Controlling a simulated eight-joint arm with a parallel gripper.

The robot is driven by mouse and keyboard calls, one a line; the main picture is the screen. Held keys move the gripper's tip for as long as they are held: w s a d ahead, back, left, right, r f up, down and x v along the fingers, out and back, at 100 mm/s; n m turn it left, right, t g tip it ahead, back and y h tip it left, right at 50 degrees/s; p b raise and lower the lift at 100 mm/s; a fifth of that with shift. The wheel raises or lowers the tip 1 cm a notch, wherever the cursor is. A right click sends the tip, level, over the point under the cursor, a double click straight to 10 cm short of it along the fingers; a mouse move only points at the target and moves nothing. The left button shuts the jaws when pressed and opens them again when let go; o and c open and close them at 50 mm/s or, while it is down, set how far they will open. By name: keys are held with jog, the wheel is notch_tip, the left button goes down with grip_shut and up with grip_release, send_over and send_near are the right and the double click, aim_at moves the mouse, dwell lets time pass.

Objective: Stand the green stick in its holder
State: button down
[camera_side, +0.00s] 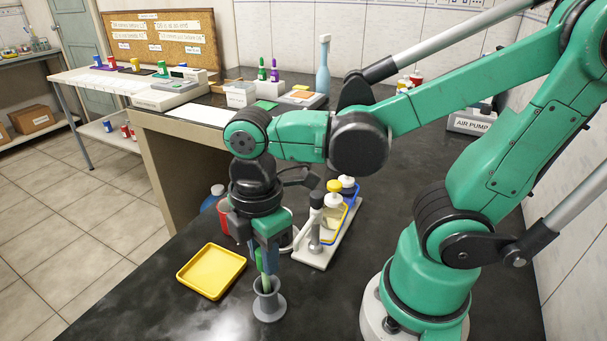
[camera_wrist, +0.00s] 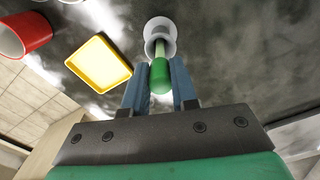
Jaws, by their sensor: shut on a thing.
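The green stick (camera_side: 265,284) is upright between the blue fingers of my gripper (camera_side: 266,262). Its dark green top and paler lower part show in the wrist view (camera_wrist: 160,76), between the two fingertips (camera_wrist: 160,82). My gripper is shut on the stick. The grey holder (camera_side: 268,306), a flared cup on a round base, stands on the black bench directly below. It also shows at the top of the wrist view (camera_wrist: 160,25). The stick's lower end meets the holder's mouth and appears to be inside its rim; how deep it reaches is hidden.
A yellow tray (camera_side: 212,271) lies left of the holder. A red cup (camera_wrist: 24,35) is behind it, partly hidden by my gripper in the side view. A white rack (camera_side: 318,256) with yellow- and black-capped bottles stands to the right. The bench in front is clear.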

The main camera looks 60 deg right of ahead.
jog(key=shift+f, duration=0.3)
jog(key=shift+c, duration=1.1)
grip_release()
jog(key=shift+r, duration=3)
